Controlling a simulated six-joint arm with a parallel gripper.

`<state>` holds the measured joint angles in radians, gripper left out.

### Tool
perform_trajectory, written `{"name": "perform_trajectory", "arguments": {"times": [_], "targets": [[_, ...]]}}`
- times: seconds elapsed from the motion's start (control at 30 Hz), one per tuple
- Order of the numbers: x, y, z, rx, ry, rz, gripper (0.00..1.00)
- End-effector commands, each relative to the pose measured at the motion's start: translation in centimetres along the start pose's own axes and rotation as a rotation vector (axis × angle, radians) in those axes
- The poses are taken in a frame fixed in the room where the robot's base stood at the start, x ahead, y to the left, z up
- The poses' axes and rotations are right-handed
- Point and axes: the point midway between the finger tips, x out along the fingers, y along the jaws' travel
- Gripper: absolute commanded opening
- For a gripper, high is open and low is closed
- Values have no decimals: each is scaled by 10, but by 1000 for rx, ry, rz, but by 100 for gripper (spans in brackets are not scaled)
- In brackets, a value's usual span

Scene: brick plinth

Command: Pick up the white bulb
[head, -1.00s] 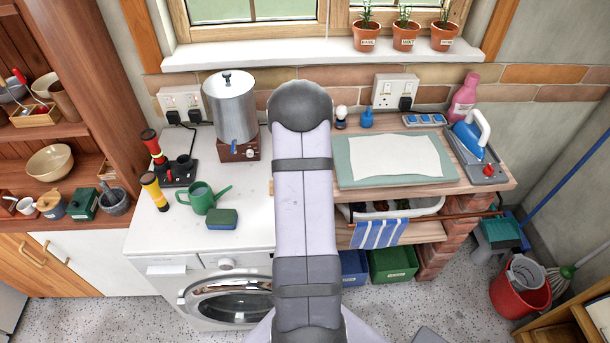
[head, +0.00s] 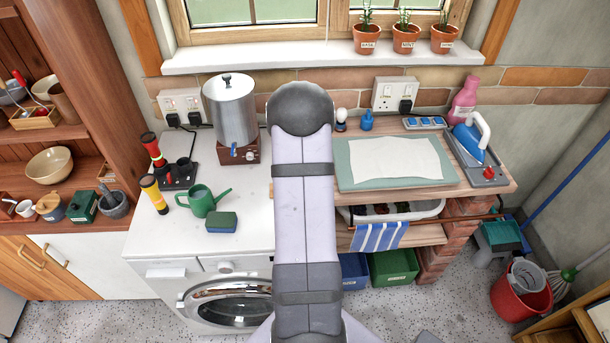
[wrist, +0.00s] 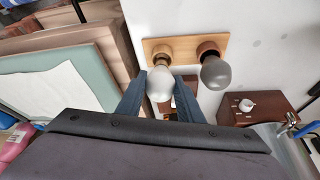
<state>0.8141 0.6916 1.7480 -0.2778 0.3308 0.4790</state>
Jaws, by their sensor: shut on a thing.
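In the wrist view the white bulb (wrist: 159,84) is between the two blue fingers of my gripper (wrist: 160,100), which is shut on it. The bulb's neck overlaps a round holder on a light wooden stand (wrist: 183,45); I cannot tell whether it is seated there or just clear of it. A grey bulb (wrist: 215,72) stands beside it to the right, in the stand's other holder. In the head view my own arm hides the gripper, the bulbs and the stand.
The metal urn (head: 231,108) on its wooden base (head: 237,151) stands close by. A board with a white cloth (head: 395,158) lies on the other side. A green watering can (head: 203,200) and sponge (head: 222,222) are on the white worktop.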

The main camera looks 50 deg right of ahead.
Motion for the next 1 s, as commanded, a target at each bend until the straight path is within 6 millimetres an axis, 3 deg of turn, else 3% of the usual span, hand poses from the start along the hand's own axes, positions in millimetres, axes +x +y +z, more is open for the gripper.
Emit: {"name": "perform_trajectory", "arguments": {"times": [0.5, 0.8, 1.0], "targets": [[-69, 0, -30, 1, 3, -2, 11], [-78, -1, -36, -1, 0, -1, 11], [-81, -8, -58, -1, 1, -1, 11]]}}
